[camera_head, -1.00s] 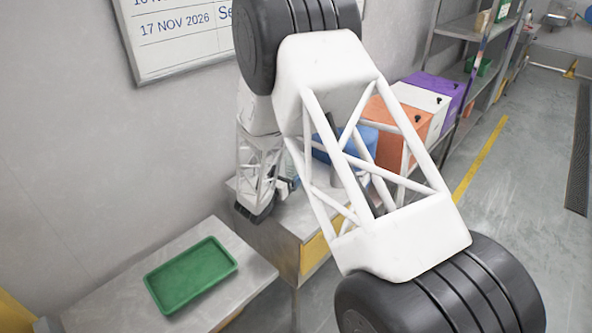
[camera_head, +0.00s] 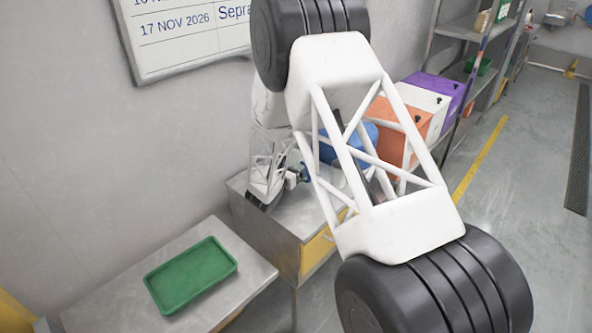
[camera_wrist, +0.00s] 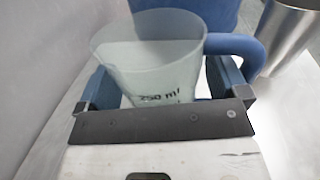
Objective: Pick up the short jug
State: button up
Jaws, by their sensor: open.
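The short jug (camera_wrist: 150,70) is a translucent beaker with a "250 ml" mark and a blue handle (camera_wrist: 238,46). It stands upright in the wrist view, with its handle to the right. My gripper (camera_wrist: 160,84) is open, with one finger on each side of the jug. The right finger lies below the handle. I cannot tell whether either finger touches the jug. The black gripper body hides the jug's base. In the head view my arm covers much of the table, and I cannot make out the jug clearly.
A metal cup (camera_wrist: 289,38) stands right of the jug, close to the handle. A large blue object (camera_wrist: 215,12) is right behind the jug. The grey wall is close on the left. A green tray (camera_head: 190,275) lies on the nearer table. Orange, white and purple boxes stand farther back.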

aim_at(290, 163)
jog(key=shift+w+d, duration=0.1)
dwell(0.5)
jog(key=c, duration=0.7)
jog(key=shift+r, duration=0.1)
jog(key=shift+r, duration=1.45)
jog(key=shift+s+r, duration=0.25)
jog(key=s+d+r, duration=0.1)
jog(key=s+d, duration=0.1)
jog(key=s, duration=1.3)
jog(key=shift+s+d+r, duration=0.15)
jog(key=shift+d+r, duration=0.05)
jog(key=shift+d, duration=0.2)
